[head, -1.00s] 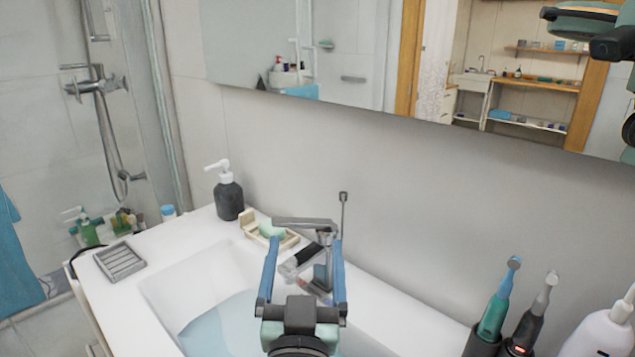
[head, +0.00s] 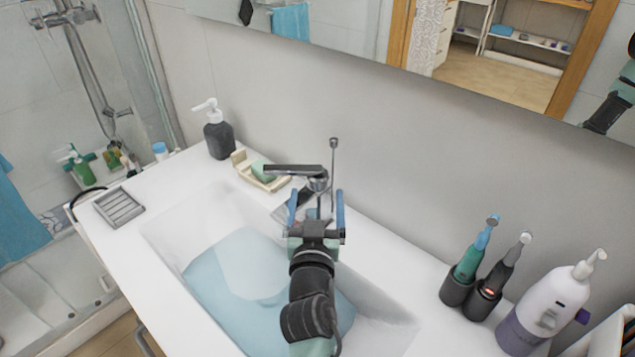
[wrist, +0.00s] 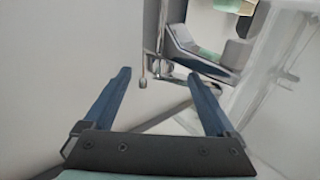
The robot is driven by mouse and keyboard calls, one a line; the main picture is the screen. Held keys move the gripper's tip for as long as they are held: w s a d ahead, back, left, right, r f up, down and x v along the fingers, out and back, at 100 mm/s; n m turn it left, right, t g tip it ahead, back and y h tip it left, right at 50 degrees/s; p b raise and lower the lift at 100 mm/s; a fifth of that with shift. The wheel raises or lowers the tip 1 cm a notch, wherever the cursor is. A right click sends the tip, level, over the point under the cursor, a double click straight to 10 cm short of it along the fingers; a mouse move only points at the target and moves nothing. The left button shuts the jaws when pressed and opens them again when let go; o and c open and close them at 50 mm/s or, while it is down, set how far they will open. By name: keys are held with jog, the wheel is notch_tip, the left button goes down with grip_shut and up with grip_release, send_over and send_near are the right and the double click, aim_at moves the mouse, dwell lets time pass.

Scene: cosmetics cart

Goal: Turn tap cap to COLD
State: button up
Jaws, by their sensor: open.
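The chrome tap (head: 318,184) stands at the back edge of the basin. Its flat lever cap (head: 290,171) points left in the head view, and a thin rod with a knob rises behind it. My gripper (head: 316,194) is open in front of the tap, with its blue fingers spread to either side of the tap body in that picture. In the wrist view, the gripper (wrist: 158,75) is empty between its fingers, and the tap (wrist: 190,55) lies ahead, partly cut off at the top. I cannot tell whether a finger touches it. No COLD marking is readable.
A soap dish (head: 268,180) with green soap and a dark soap dispenser (head: 218,138) stand left of the tap. Electric toothbrushes (head: 470,262) and a white-purple bottle (head: 545,305) stand right. The basin (head: 195,205) holds bluish water. The wall is close behind the tap.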

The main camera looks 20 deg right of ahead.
aim_at(317, 186)
jog(key=shift+x, duration=2.25)
grip_shut()
